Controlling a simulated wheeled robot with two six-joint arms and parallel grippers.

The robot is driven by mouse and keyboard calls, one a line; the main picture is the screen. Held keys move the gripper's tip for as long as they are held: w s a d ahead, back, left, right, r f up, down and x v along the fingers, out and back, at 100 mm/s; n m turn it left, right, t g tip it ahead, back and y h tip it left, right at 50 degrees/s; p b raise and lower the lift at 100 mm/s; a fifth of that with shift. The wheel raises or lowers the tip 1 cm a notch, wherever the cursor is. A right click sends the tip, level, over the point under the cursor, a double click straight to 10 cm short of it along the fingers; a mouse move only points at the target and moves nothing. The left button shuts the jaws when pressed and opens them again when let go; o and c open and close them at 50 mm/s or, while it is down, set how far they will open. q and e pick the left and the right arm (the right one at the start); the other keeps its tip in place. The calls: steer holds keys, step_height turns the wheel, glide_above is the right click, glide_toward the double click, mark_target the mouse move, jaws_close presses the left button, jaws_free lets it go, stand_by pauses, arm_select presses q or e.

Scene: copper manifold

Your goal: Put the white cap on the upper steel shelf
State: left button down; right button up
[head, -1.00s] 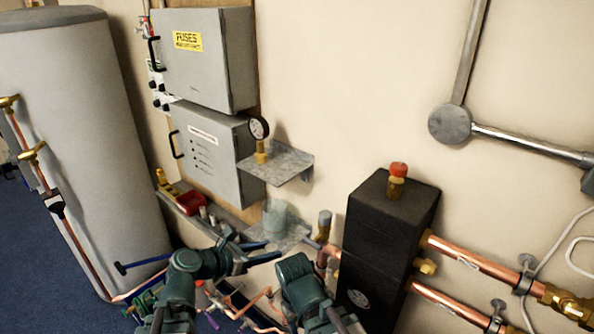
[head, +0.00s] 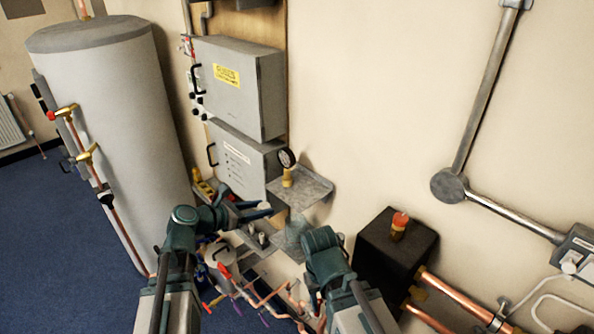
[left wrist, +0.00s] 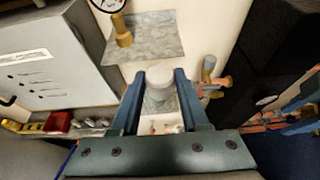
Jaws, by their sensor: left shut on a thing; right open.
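The upper steel shelf (head: 312,188) is on the wall beside the grey boxes, with a brass-based gauge (head: 287,168) on its left part. The shelf also shows in the left wrist view (left wrist: 158,48), ahead of my fingers. My left gripper (head: 266,209) is left of and below the shelf. In the left wrist view its fingers (left wrist: 160,80) are shut on a pale round thing, which I take for the white cap (left wrist: 158,97); its outline merges with the lower shelf behind. My right gripper (left wrist: 300,118) is open at the right of the wrist view; its fingers are mostly hidden in the head view.
A black box (head: 393,250) with a red-topped valve (head: 400,222) and copper pipes is at the right. The upper shelf's right part is bare.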

arm_select(q)
step_height(320, 180, up, 3)
steer(key=a+p, duration=0.2)
steer(key=b, duration=0.2)
glide_above(302, 200)
steer(key=shift+s+a+f, duration=0.1)
steer(key=shift+a+f, duration=0.1)
steer(key=shift+f, duration=0.65)
steer(key=f+b, duration=0.3)
steer(key=shift+d+f, duration=0.25)
arm_select(e)
step_height(302, 200, down, 2)
steer(key=shift+f, duration=0.15)
arm_select(q)
steer(key=shift+f+b, duration=0.2)
steer(key=shift+b, duration=0.25)
steer(key=shift+c, duration=2)
jaws_free()
arm_select(e)
steer(key=shift+f, duration=0.1)
arm_select(q)
steer(key=shift+r, duration=0.15)
